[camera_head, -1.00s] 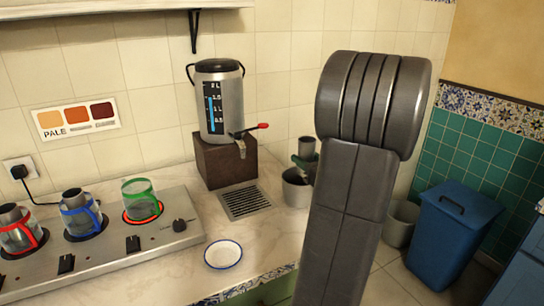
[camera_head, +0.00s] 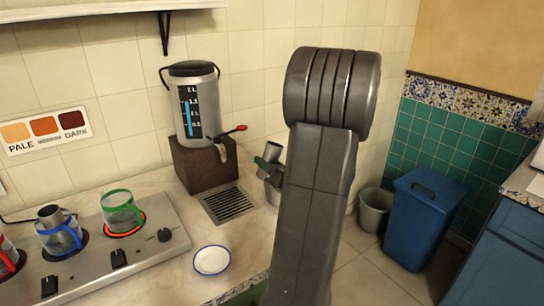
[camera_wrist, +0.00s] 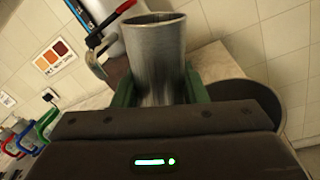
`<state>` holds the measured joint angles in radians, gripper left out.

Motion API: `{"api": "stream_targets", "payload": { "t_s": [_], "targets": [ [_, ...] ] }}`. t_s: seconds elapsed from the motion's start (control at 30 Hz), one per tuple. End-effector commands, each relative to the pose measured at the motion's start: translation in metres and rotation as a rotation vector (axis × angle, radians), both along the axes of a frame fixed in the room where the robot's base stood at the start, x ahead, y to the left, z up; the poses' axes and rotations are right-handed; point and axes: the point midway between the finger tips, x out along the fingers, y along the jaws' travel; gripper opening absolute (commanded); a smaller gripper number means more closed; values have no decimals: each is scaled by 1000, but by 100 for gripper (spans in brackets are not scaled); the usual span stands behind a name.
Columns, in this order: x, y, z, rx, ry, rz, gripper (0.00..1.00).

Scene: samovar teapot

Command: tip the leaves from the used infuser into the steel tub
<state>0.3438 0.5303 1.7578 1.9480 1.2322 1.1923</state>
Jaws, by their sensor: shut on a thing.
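My gripper (camera_wrist: 160,88) is shut on the used infuser (camera_wrist: 155,50), a grey steel cylinder between the green fingers in the wrist view. In the head view the infuser (camera_head: 273,151) tilts a little, its upper end to the right, and my arm partly covers the gripper (camera_head: 267,166). The steel tub (camera_head: 272,193) stands on the counter just below, mostly hidden behind my arm. In the wrist view a dark round rim (camera_wrist: 246,95), apparently the tub's, shows to the right of the fingers. The leaves are not visible.
The urn (camera_head: 195,103) with its red-handled tap stands left on a brown block, by a drain grate (camera_head: 228,203). A white dish (camera_head: 212,260) and a hob (camera_head: 100,245) with glass jugs are nearer. A grey bin (camera_head: 375,208) and blue bin (camera_head: 425,215) stand right.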

Motion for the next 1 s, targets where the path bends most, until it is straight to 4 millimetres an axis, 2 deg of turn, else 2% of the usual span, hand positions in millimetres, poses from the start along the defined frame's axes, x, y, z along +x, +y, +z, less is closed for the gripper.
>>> {"api": "stream_targets", "payload": {
  "t_s": [1.0],
  "targets": [
    [-10, 14, 41, 565, 412, -1, 16]
  ]
}}
